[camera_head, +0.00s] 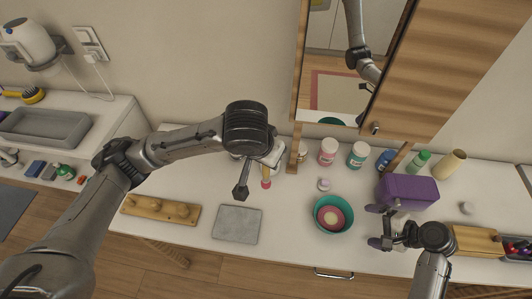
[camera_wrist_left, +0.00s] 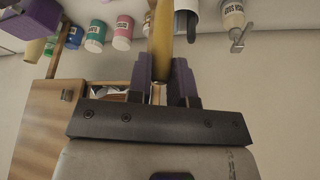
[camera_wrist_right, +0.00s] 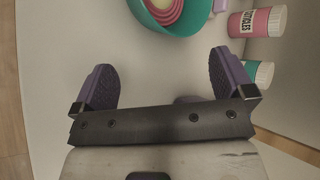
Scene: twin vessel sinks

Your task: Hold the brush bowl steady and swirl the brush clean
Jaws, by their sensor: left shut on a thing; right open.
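A teal bowl (camera_head: 349,222) stands on the white counter, with pink rings around a pale centre inside it. Its edge also shows at the top of the right wrist view (camera_wrist_right: 202,18). My left gripper (camera_head: 267,162) is shut on a brush with a yellow handle (camera_wrist_left: 162,38). The brush's pink tip (camera_head: 266,184) points down, left of the bowl and apart from it. My right gripper (camera_head: 376,226) is open and empty, just right of the bowl. In the right wrist view its spread fingers (camera_wrist_right: 162,82) have bare counter between them.
A purple box (camera_head: 410,190) stands behind my right gripper. Pink-labelled (camera_head: 327,152) and teal-labelled (camera_head: 357,155) jars stand along the wall. A small white-and-pink item (camera_head: 324,184) is behind the bowl. A grey mat (camera_head: 237,224) and a wooden peg board (camera_head: 160,209) lie to the left.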

